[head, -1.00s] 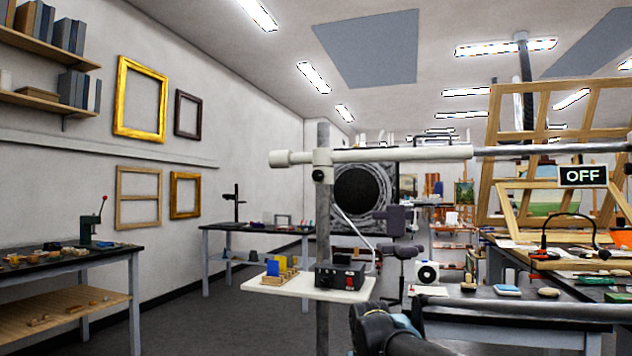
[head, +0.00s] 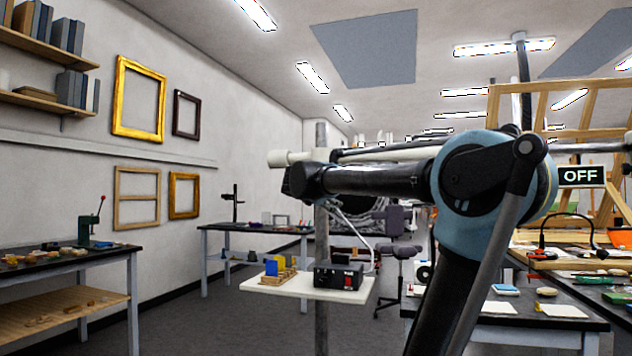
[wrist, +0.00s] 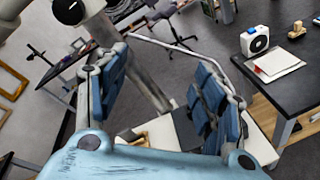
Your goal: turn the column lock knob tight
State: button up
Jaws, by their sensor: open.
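The grey column (head: 321,255) stands upright, with the white horizontal arm (head: 290,158) clamped near its top. The lock knob on that clamp is hidden behind my arm in the head view. In the wrist view a dark round knob (wrist: 69,11) with a white mark shows at the top left, partly cut off by the frame edge, and the column (wrist: 140,72) slants away below it. My gripper (wrist: 160,78) is open and empty, its blue-padded fingers apart. The knob lies beyond the left finger, not between the fingers. In the head view my gripper (head: 300,181) is in front of the clamp; its fingertips are unclear.
A white shelf (head: 262,287) on the column carries a black box (head: 339,276) with a red switch and a wooden rack of coloured pieces. A cable hangs from the clamp area to the box. Benches stand left and right. An OFF sign (head: 580,176) is at the right.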

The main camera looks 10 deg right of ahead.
jog(key=w+a+r+n+t+y, duration=0.1)
jog(key=w+a+r+n+t, duration=0.3)
jog(key=a+r, duration=0.45)
jog(key=shift+n+g, duration=0.4)
jog(key=shift+n, duration=0.4)
jog(key=x, duration=1.8)
jog(key=shift+w+d+r, duration=0.2)
jog(key=shift+w+d, duration=0.05)
jog(key=c, duration=1.1)
